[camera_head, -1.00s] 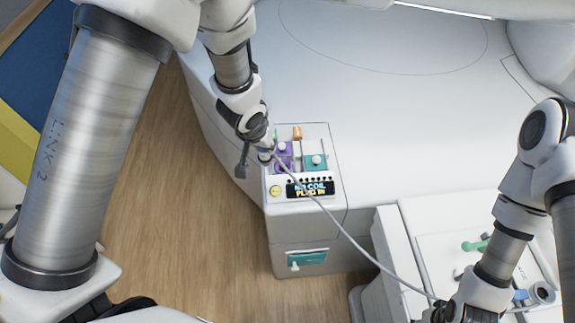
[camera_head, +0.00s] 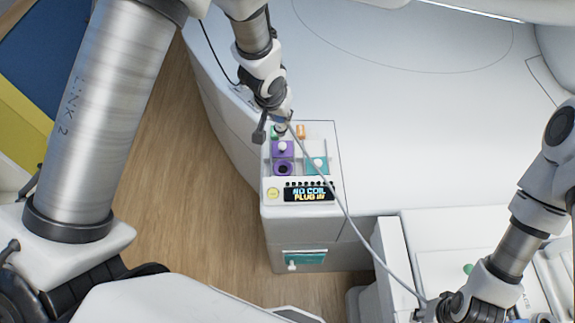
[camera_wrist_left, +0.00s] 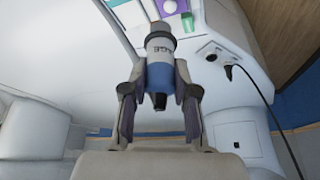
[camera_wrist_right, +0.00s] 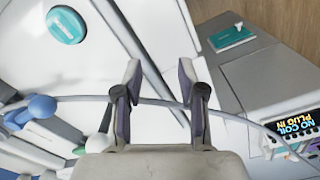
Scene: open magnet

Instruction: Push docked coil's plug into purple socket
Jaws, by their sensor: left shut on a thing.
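My left gripper (camera_head: 286,118) is shut on a blue and grey plug (camera_wrist_left: 160,70), its grey end pointing away from the palm. The plug is over the back of the socket panel (camera_head: 328,148). The open purple socket (camera_head: 283,168), with a dark round hole, is in front of it and apart from it. Another purple block with a white knob (camera_head: 283,147) lies between. A grey cable (camera_head: 345,212) runs from the plug to my right gripper (camera_head: 428,305). In the right wrist view the right fingers stand apart with the cable (camera_wrist_right: 160,102) passing between them.
A display (camera_head: 309,194) reads "NO COIL PLUG IN" beside a yellow button (camera_head: 273,193). A teal block (camera_head: 317,166) and an orange piece (camera_head: 301,131) are on the panel. A black cable (camera_wrist_left: 262,95) is plugged in nearby. The white top right of the panel is clear.

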